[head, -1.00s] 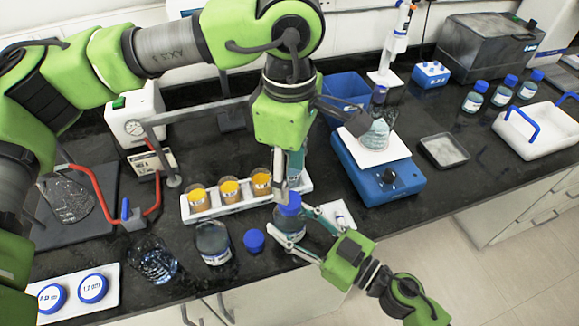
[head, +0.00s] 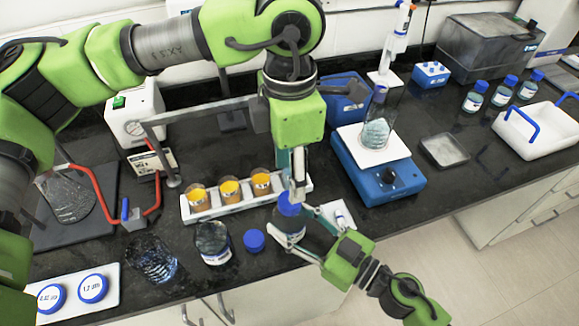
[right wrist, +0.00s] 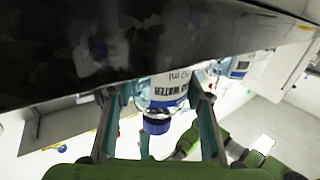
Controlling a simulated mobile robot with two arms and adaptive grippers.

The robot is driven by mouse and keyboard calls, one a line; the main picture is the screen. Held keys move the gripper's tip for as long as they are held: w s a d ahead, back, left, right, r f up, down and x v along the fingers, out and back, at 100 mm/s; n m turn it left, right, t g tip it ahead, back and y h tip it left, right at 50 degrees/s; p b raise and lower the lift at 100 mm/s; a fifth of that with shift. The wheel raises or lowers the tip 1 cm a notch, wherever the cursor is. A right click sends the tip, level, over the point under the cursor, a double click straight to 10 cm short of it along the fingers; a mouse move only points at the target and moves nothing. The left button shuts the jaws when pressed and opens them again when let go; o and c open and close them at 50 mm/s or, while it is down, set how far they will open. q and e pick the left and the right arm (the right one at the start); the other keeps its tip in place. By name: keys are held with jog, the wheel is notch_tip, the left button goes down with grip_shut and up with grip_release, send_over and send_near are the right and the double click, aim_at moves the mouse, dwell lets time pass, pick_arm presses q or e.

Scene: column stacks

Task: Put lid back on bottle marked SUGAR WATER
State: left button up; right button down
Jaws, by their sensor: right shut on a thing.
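A clear bottle with a blue lid (head: 289,204) stands upright near the counter's front edge. In the right wrist view the bottle (right wrist: 165,88) appears inverted; its label shows "WATER", and the blue lid (right wrist: 156,125) sits at its mouth. Whether the lid is fully seated cannot be told. My right gripper (head: 285,238) reaches in from the lower right, shut on the bottle, with its fingers (right wrist: 155,105) on both sides. My left gripper (head: 297,190) points down from above at the lid, its fingers seen nearly edge-on; their gap is hidden.
A loose blue cap (head: 254,241) lies beside a bottle (head: 212,243) on the left. Behind is a white rack (head: 232,207) with orange-filled containers. A stirrer (head: 385,185) bearing a flask stands to the right. A glass beaker (head: 153,260) is farther left.

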aim_at(290, 218)
pick_arm(q)
notch_tip(290, 218, down, 8)
jog(key=shift+r, duration=0.15)
dwell(0.4)
jog(key=c, duration=1.2)
jog(key=shift+m, duration=1)
jog(key=o, duration=1.3)
jog(key=shift+c, duration=0.2)
